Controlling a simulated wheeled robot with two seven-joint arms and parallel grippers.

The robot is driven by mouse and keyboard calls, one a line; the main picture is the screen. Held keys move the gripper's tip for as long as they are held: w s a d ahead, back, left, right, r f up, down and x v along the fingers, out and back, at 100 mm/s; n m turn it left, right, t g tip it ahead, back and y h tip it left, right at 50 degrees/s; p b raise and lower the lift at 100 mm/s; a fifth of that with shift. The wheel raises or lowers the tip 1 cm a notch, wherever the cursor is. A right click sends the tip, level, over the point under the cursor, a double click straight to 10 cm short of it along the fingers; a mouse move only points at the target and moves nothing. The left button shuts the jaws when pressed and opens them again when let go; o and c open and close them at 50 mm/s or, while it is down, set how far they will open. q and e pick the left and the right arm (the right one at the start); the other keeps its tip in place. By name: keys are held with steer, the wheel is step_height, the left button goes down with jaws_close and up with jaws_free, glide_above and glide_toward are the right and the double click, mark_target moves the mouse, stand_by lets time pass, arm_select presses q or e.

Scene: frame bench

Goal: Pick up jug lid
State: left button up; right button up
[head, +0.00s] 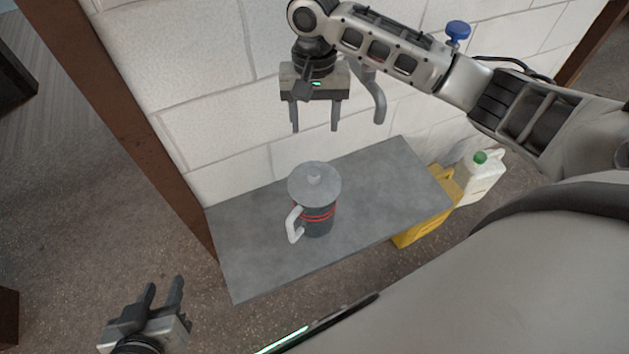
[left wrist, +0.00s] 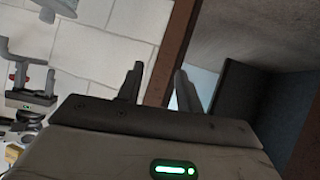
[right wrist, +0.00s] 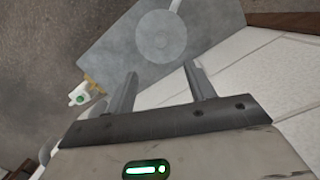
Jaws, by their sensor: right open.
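The jug (head: 318,222) is dark with red bands and a pale handle on its left side. It stands upright on a grey shelf (head: 385,190). The jug lid (head: 325,190) is a light grey disc with a small knob, seated on top of the jug; it also shows as a round disc in the right wrist view (right wrist: 165,45). My right gripper (head: 315,128) is open and empty, above and beyond the lid, its fingers pointing down. My left gripper (head: 164,285) is open and empty, off the shelf's left end, far from the jug.
A white block wall (head: 190,60) stands right behind the shelf, with a brown post (head: 150,150) at its left. A yellow container (head: 425,222) and a white jerrycan with a green cap (head: 482,180) stand at the right. The shelf right of the jug is clear.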

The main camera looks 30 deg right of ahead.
mark_target(314, 172)
steer(key=f, duration=0.5)
steer(key=s+f+b, duration=0.1)
steer(key=f, duration=0.4)
steer(key=a+f+b, duration=0.1)
steer(key=f, duration=0.4)
steer(key=shift+s, duration=0.35)
steer(key=shift+r, duration=0.1)
steer(key=c, duration=1.1)
steer(key=shift+o, duration=0.2)
